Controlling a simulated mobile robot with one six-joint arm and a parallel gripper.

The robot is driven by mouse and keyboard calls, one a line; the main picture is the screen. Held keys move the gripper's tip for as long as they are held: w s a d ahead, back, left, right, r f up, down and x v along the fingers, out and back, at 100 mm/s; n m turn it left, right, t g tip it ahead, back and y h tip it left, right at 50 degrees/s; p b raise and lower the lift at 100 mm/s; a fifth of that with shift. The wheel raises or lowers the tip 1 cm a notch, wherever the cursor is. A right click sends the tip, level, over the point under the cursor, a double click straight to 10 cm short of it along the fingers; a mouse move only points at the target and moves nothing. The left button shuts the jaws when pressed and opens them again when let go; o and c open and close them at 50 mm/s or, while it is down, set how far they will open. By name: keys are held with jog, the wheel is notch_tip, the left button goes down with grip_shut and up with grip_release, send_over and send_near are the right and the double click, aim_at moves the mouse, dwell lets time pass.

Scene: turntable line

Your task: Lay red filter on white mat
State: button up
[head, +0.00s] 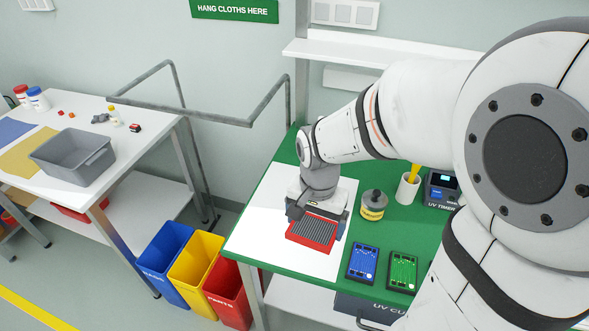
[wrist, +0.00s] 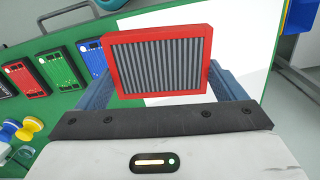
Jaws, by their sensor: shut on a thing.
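The red filter (head: 314,234) has a red frame around grey pleats. My gripper (head: 318,222) is shut on it, with a blue-grey finger at either side of the frame in the wrist view (wrist: 160,85). The filter also shows in the wrist view (wrist: 157,62), tilted slightly. The white mat (head: 262,222) lies on the green table top, and the filter is over its front right part in the head view. The mat also shows in the wrist view (wrist: 240,50), behind the filter. I cannot tell whether the filter touches the mat.
To the mat's right are a blue board (head: 362,263), a green board (head: 403,271), a yellow-banded jar (head: 373,205), a white cup (head: 408,187) and a UV timer (head: 441,187). The wrist view also shows a red board (wrist: 90,58). Blue, yellow and red bins (head: 228,294) stand left of the table.

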jog(key=w+a+f+n, duration=0.1)
jog(key=w+f, duration=0.1)
jog(key=w, duration=0.7)
jog(key=f, duration=0.3)
jog(key=f+p, duration=0.1)
jog(key=f, duration=0.2)
jog(key=shift+w+a, duration=0.1)
jog(key=shift+w, duration=0.1)
jog(key=shift+f, duration=2)
jog(key=shift+f, duration=0.25)
jog(key=o, duration=0.8)
jog(key=shift+r, duration=0.1)
jog(key=shift+r, duration=0.1)
